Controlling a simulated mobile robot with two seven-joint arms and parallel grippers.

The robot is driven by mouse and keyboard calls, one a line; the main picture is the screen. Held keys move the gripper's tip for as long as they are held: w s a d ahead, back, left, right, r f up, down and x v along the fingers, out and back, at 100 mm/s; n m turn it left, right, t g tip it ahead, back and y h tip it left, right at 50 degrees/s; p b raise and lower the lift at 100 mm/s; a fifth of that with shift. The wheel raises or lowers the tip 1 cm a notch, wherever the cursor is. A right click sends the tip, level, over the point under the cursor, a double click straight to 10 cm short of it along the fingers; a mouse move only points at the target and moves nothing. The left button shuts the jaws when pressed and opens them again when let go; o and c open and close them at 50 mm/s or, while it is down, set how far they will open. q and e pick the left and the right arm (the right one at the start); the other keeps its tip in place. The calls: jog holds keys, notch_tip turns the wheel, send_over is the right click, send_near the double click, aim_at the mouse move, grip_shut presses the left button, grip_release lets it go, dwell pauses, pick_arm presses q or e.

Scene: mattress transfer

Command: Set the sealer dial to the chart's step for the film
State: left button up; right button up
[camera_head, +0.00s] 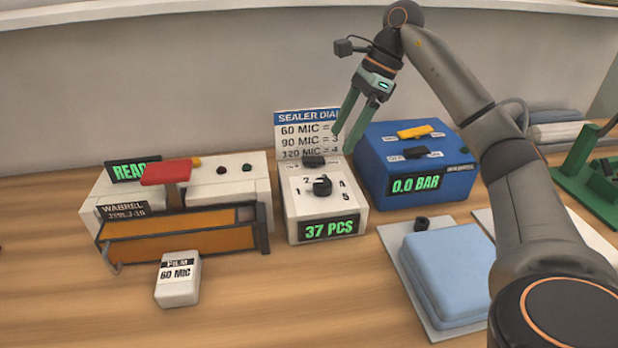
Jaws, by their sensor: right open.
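The sealer dial is a black knob (322,186) on top of a white box (296,212), with numbers printed around it. Which number it points to is too small to tell. The chart (300,132) headed "SEALER DIAL" stands behind it, with rows for 60, 90 and 120 MIC. My right gripper's fingers cover the chart's right edge, and the 60 MIC step is hidden. A small white block (178,290) labelled "FILM 60 MIC" stands at the front left. My right gripper (343,144) is open and empty, above and behind the dial. My left gripper is not in view.
The sealer (180,240), with a red handle (167,172), stands left of the dial box, whose display reads "37 PCS". A blue unit (430,180) reading "0.0 BAR" stands to the right. A blue pad (450,270) lies on a pale board in front. The front middle table is clear.

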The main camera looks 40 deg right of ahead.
aim_at(324, 181)
jog(key=b+x, duration=0.1)
jog(key=x, duration=0.6)
jog(key=d+b+x, duration=0.1)
jog(key=x, duration=0.3)
jog(key=shift+s+a+f+b, duration=0.15)
jog(key=shift+f+b, duration=0.15)
jog(key=shift+f, duration=0.2)
jog(key=shift+c, duration=0.3)
grip_shut()
